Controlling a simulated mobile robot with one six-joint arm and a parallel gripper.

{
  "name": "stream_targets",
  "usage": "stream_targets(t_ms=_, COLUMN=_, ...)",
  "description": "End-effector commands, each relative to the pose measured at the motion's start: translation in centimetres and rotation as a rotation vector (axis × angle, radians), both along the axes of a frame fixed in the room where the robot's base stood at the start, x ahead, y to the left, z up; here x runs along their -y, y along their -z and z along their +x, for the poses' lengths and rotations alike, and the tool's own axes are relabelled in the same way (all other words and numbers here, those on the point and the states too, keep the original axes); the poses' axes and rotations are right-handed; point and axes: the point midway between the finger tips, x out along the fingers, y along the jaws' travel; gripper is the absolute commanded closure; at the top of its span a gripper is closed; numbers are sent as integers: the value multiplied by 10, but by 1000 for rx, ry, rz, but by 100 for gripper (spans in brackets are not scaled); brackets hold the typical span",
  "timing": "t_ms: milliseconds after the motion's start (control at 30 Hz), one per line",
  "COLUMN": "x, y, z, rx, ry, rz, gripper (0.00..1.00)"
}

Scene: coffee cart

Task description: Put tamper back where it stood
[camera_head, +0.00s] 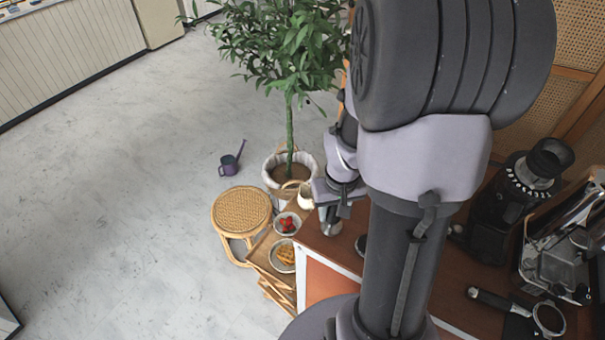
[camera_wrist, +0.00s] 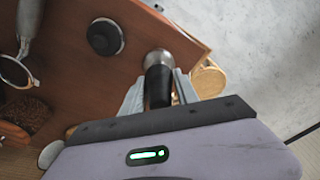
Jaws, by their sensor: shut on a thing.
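The tamper has a black handle (camera_wrist: 158,88) and a round steel base (camera_wrist: 158,57). My gripper (camera_wrist: 158,82) is shut on the handle, one pale finger on each side. In the head view the steel base of the tamper (camera_head: 330,229) shows below my gripper (camera_head: 332,207), over the far left corner of the brown counter (camera_head: 310,240). I cannot tell whether the base touches the counter. A round black piece (camera_wrist: 105,37) with a raised middle sits on the counter beside the tamper; in the head view my arm partly hides it.
A portafilter (camera_head: 520,310), a grinder (camera_head: 495,215) and a steel machine (camera_head: 565,245) stand on the right. Beyond the counter's left edge are plates of strawberries (camera_head: 287,223) and waffles (camera_head: 284,256), a wicker stool (camera_head: 241,212) and a potted tree (camera_head: 290,120).

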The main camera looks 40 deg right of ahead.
Motion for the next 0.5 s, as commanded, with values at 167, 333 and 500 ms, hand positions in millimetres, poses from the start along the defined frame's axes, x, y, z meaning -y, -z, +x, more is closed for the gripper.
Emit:
stream_targets(t_ms=167, x=10, y=5, z=17, rx=0, ry=0, rz=0, gripper=100)
stream_targets(t_ms=333, x=9, y=39, z=15, rx=-1, ry=1, rz=2, gripper=100)
stream_targets(t_ms=500, x=9, y=36, z=15, rx=0, ry=1, rz=0, gripper=100)
